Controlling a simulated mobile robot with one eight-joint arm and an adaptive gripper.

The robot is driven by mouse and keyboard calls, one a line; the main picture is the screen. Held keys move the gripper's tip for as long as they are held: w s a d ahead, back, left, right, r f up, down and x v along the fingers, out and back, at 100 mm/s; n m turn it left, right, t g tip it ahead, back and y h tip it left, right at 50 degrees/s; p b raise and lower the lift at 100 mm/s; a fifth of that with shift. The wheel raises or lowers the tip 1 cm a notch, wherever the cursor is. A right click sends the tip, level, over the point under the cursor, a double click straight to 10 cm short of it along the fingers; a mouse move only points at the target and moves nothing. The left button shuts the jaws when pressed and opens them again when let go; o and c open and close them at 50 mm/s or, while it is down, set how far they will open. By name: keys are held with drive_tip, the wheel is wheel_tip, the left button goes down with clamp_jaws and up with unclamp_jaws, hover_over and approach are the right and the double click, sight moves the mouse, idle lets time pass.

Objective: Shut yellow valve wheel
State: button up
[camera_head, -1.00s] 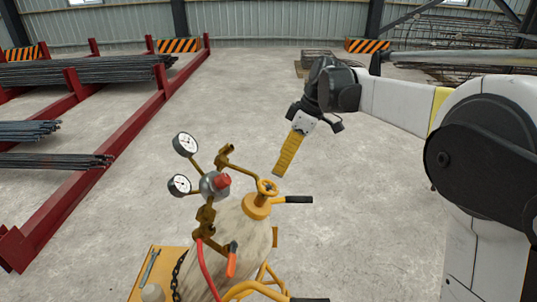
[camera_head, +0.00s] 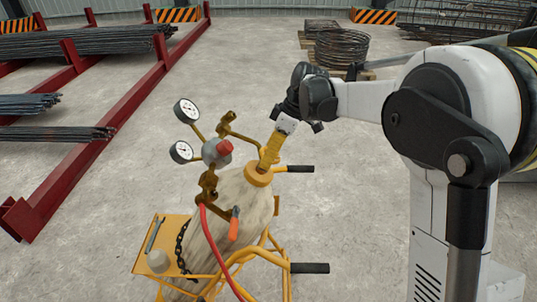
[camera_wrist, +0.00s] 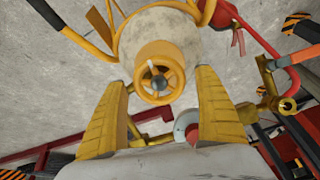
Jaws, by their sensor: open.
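The yellow valve wheel (camera_wrist: 175,87), a small spoked ring with a dark hub, sits in a yellow collar on top of the pale gas cylinder (camera_wrist: 160,35). In the head view the collar (camera_head: 258,179) shows on the cylinder (camera_head: 252,212), and my gripper covers most of the wheel. My gripper (camera_head: 266,162) has yellow ribbed fingers and points down at the wheel. In the wrist view my gripper (camera_wrist: 162,80) is open, one finger left and one right of the wheel, with gaps showing. Whether a finger touches the wheel cannot be told from the head view.
Two gauges (camera_head: 186,111) and a regulator with a red knob (camera_head: 224,147) stand left of the wheel. A red hose (camera_head: 214,250) and black cart handles (camera_head: 300,169) are close by. Red racks with rebar (camera_head: 90,120) stand left; floor is free around the cart.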

drive_tip(key=shift+c, duration=0.3)
drive_tip(key=c, duration=1.1)
drive_tip(key=shift+c, duration=0.2)
